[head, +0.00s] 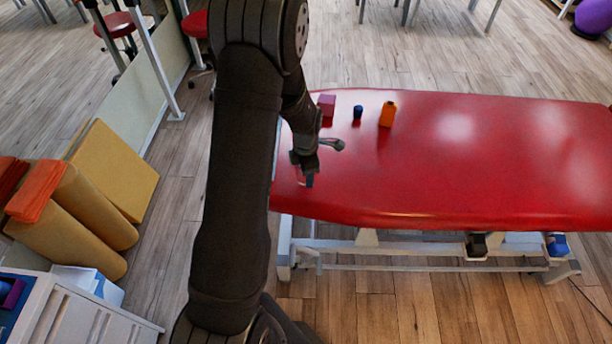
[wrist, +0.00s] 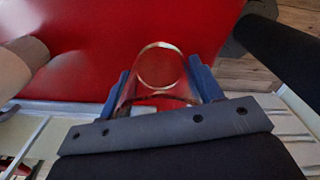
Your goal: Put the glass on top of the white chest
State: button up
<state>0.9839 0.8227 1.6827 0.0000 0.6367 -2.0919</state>
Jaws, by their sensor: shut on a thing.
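The glass (wrist: 161,66) is clear and shows between the two blue-grey fingers of my gripper (wrist: 160,84) in the wrist view. My gripper is shut on it, with the round rim facing the camera. In the head view my gripper (head: 306,176) is at the left end of the red treatment table, and the glass is barely visible there. I cannot tell whether the glass touches the table. The white chest (head: 84,324) is at the lower left of the head view, across the floor from the table and partly cut off by the frame.
A blue tray-like item with a purple thing (head: 12,292) lies on the chest's left part. A purple box (head: 326,104), a blue cup-like object (head: 358,112) and an orange bottle (head: 388,114) stand on the red table (head: 480,165).

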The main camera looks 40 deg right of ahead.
jog(key=shift+f, duration=1.2)
jog(key=shift+f, duration=0.15)
jog(key=shift+f, duration=0.1)
jog(key=o, duration=1.1)
jog(key=shift+o, duration=0.2)
notch_tip(320, 180, up, 16)
jog(key=shift+d, duration=0.2)
jog(key=shift+o, duration=0.5)
jog(key=shift+r, duration=0.75)
